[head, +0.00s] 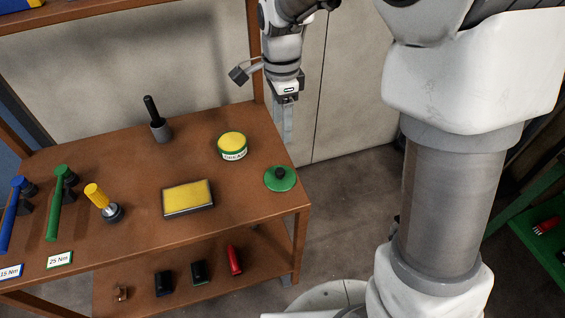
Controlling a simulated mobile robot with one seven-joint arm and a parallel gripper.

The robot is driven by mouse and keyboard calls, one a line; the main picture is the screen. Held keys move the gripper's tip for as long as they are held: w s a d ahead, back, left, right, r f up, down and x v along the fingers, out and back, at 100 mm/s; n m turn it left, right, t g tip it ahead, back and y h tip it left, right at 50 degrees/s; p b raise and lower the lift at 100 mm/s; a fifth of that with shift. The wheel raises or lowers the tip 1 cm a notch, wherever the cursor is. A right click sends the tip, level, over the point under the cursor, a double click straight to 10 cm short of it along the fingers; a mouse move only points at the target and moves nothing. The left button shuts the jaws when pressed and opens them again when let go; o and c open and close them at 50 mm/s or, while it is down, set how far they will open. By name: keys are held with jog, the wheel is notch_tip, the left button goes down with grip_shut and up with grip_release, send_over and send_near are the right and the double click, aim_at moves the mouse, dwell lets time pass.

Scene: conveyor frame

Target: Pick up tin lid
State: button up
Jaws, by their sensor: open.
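The tin lid (268,182) is a round green disc with a dark knob on top. It lies flat near the right edge of the brown bench, knob up. The open tin (232,154), green and white with a yellow top surface, stands behind it to the left. My gripper (287,140) hangs pointing down, above the lid in the picture and close to the bench's right edge. It is open and empty, apart from the lid. The gap between its fingers is hard to see from here.
A yellow-topped block (188,197) lies left of the lid. A black-handled tool (156,120) stands at the back. A yellow-handled tool (100,200), green wrench (55,208) and blue wrench (12,218) are further left. A lower shelf (258,262) holds small items. Bench around the lid is clear.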

jog(key=b, duration=0.2)
send_over(280, 170)
jog(key=f, duration=1)
jog(key=shift+w+d+f, duration=0.1)
jog(key=shift+d+f, duration=0.1)
jog(key=shift+f, duration=0.05)
jog(key=shift+a+f+b, duration=0.2)
jog(key=shift+f+b, duration=0.3)
jog(key=shift+f, duration=2.15)
grip_shut()
